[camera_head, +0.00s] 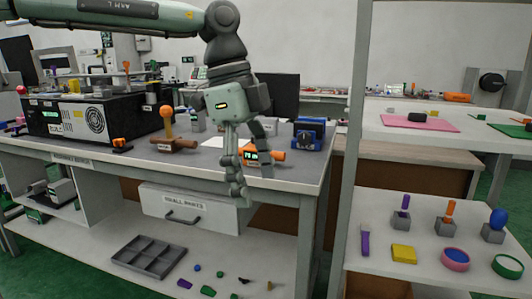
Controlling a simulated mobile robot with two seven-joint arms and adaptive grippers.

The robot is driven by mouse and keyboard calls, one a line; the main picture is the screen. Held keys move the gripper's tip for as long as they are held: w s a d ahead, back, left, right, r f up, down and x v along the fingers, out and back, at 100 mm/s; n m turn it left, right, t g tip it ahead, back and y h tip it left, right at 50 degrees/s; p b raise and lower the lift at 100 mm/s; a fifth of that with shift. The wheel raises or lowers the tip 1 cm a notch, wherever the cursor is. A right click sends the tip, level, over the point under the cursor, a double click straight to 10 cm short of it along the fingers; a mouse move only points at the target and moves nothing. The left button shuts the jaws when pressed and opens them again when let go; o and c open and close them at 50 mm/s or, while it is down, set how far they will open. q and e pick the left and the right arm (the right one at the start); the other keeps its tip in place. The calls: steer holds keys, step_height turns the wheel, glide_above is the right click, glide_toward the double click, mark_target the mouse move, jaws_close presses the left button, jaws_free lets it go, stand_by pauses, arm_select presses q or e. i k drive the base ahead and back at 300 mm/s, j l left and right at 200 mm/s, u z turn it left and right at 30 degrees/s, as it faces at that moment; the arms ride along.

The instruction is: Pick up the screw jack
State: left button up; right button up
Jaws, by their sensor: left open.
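My left gripper (251,182) hangs fingers-down over the front edge of the workbench (215,172), with its fingers apart and nothing between them. An orange device with a small display (262,153) is partly hidden behind the fingers. A blue block-shaped device (308,136) stands to its right, near the bench's right end. A brown fixture with an upright orange-knobbed lever (171,132) stands to the left of the gripper. I cannot tell for sure which of these is the screw jack. My right gripper is not in view.
A black box with a round fan grille (70,120) fills the bench's left part. A drawer (190,212) is under the bench top, and a grey divided tray (148,256) lies on the lower shelf. A white shelf rack (375,275) with small items stands at right.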

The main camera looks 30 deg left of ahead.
mark_target(248, 154)
steer(key=i+j, duration=0.85)
steer(key=i+l, duration=0.05)
steer(key=i, duration=0.05)
